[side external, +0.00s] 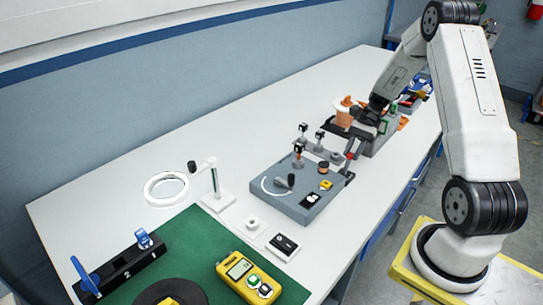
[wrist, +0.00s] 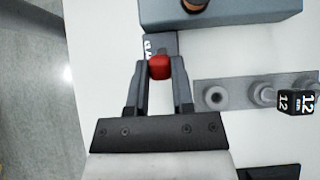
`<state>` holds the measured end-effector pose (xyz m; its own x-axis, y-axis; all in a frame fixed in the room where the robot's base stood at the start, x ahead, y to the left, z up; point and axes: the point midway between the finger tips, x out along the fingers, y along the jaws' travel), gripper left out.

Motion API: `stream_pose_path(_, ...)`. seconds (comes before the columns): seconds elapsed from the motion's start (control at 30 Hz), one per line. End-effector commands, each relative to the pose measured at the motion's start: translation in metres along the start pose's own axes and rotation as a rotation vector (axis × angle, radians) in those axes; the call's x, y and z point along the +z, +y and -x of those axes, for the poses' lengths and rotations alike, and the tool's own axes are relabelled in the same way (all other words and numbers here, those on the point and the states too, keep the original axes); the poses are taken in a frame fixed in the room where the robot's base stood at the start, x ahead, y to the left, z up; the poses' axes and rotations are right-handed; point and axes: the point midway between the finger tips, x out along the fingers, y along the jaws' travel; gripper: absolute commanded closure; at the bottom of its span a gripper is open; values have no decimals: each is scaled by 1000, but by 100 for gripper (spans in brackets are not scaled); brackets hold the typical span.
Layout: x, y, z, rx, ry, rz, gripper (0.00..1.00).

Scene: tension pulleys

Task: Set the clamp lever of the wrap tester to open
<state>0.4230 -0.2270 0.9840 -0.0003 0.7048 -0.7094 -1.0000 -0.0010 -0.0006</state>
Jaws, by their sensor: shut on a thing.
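The wrap tester (side external: 305,208) is a grey block with a dial and a small dark lever on top, in the middle of the bench in the side view. Its grey edge (wrist: 235,14) shows at the top of the wrist view. A red knob (wrist: 160,68) sits between my fingertips, beside a small grey labelled part (wrist: 152,44) near the tester's edge; the label is only partly readable. My gripper (wrist: 160,74) is shut on this red knob. In the side view my gripper (side external: 351,150) is low at the tester's far right corner. The lever's arm is mostly hidden.
A grey weight rack (wrist: 232,94) with pegs and a dark weight marked 12 (wrist: 298,102) stands close to the right of my gripper in the wrist view. An orange spool (side external: 343,113) stands behind. A magnifier (side external: 167,188) and a yellow meter (side external: 245,275) are at the front left.

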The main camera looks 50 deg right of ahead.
Motion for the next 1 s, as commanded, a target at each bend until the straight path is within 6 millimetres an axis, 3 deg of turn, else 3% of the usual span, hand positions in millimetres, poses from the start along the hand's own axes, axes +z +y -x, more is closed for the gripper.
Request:
stream_pose_path(0.3,-2,0,1,-2,2,-1,100)
stream_pose_path(0.33,-2,0,1,-2,3,-1,64)
stream_pose_path(0.43,-1,0,0,-2,2,-1,35)
stream_pose_path(0.77,-1,0,1,-1,0,-1,35)
stream_pose_path(1.0,-1,0,14,-3,2,0,35)
